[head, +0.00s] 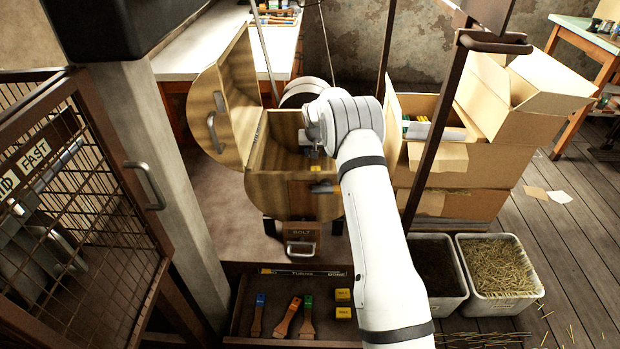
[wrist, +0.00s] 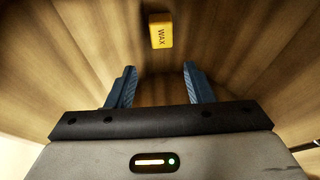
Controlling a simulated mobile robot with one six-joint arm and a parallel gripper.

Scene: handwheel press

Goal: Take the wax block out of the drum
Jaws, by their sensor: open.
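The wooden drum (head: 299,201) stands with its lid (head: 222,110) swung open to the left. A yellow wax block (wrist: 160,31) marked "WAX" lies on the curved wooden inside of the drum, seen in the wrist view. In the head view a small yellow patch of it (head: 316,168) shows inside the drum, beside my arm. My gripper (wrist: 160,77) is open, with its two blue fingers apart and nothing between them. The block lies beyond the fingertips, roughly centred between them. In the head view my gripper is mostly hidden behind my own arm.
An open drawer (head: 262,328) below holds brushes and two yellow blocks (head: 343,295). Cardboard boxes (head: 480,130) stand right of the drum, near an upright metal post (head: 436,130). A mesh door (head: 75,200) stands at left. Two bins (head: 500,308) sit on the floor at right.

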